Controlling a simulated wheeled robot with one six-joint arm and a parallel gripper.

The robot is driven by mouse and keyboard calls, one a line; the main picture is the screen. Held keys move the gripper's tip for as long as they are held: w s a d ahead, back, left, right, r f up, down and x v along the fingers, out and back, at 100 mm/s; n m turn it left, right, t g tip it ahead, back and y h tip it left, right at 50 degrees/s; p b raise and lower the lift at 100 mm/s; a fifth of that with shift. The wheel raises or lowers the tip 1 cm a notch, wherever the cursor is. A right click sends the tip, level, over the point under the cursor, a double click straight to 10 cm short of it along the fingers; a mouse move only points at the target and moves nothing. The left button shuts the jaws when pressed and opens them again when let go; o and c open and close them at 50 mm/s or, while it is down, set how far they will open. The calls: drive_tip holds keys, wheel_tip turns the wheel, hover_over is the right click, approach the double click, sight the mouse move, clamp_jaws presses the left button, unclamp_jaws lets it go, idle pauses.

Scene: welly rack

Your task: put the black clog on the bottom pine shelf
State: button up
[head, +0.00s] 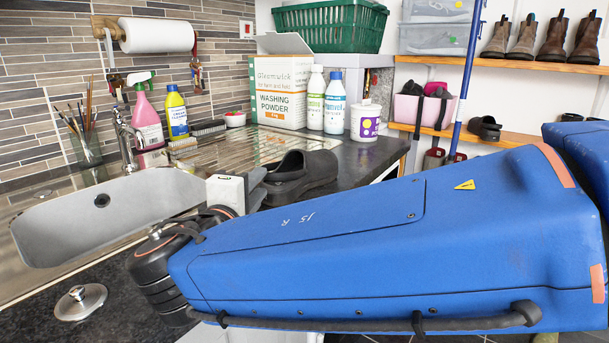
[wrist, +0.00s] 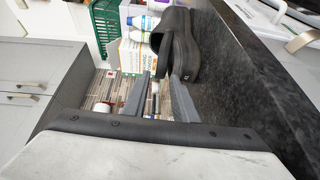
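A black clog (head: 302,172) lies on the dark counter at the right of the drainer, just beyond my gripper (head: 260,184). In the wrist view the clog (wrist: 179,45) is past the fingertips, towards the right one. My gripper (wrist: 161,80) is open, with a clear gap between its two grey fingers and nothing held there. I cannot tell whether the right fingertip touches the clog. The bottom pine shelf (head: 524,139) is at the right on the back wall. My blue arm hides part of the counter and the area below that shelf.
A dark clog (head: 485,127) and a pink bin (head: 422,109) are on the lower shelf. Boots (head: 553,40) stand on the upper shelf (head: 500,63). A washing powder box (head: 281,90), bottles and a white tub (head: 365,122) stand behind the counter clog. A blue pole (head: 467,80) stands before the shelves.

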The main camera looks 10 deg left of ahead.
sight(267, 176)
drive_tip(key=shift+w+a+f, duration=0.1)
drive_tip(key=shift+w+f, duration=0.05)
drive_tip(key=shift+w, duration=1.75)
drive_tip(key=shift+w+a+f, duration=0.1)
drive_tip(key=shift+w+f, duration=0.05)
drive_tip(key=shift+w, duration=1.75)
clamp_jaws()
